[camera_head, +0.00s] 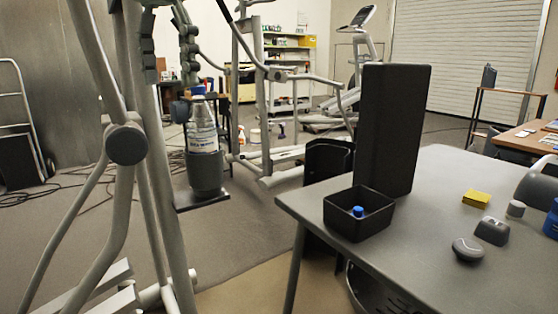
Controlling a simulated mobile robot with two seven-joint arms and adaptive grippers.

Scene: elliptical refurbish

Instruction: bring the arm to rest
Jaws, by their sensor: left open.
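My left arm comes down from the top left. Its gripper (197,98) is small in the picture, open and around or just beside the top of a clear bottle; whether a finger touches the bottle I cannot tell. My right gripper is not in view.
Grey elliptical tubes (126,143) stand close on the left. At right a grey table (420,240) carries a tall black box (394,125), a black open bin (352,224) with a blue-topped item, yellow notes (476,198) and small grey items.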

